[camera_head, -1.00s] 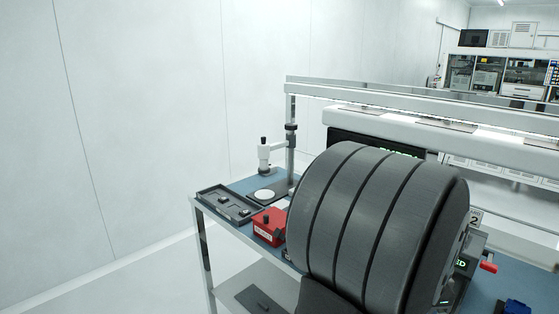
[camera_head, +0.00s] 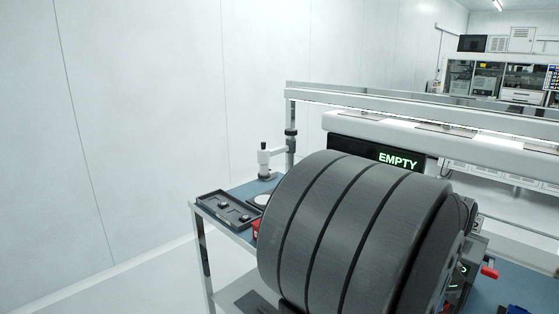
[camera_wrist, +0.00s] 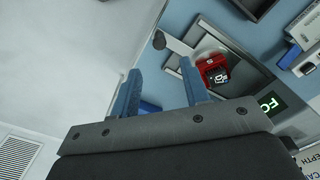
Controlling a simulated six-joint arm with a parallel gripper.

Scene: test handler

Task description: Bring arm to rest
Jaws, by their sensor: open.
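My gripper (camera_wrist: 159,68) shows in the wrist view with its two blue fingers apart and nothing visible held between them. The fingers point over the edge of the blue bench top (camera_wrist: 178,88), with pale wall or floor to the left. In the head view a large dark grey, banded section of my arm fills the lower middle and hides the gripper.
A black tray (camera_head: 243,218) lies at the bench's left end, near a white scope-like stand (camera_head: 264,160). A red box (camera_head: 255,229) is mostly hidden behind my arm. A display (camera_head: 398,160) reads "EMPTY". A metal rail (camera_head: 400,104) spans above the bench.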

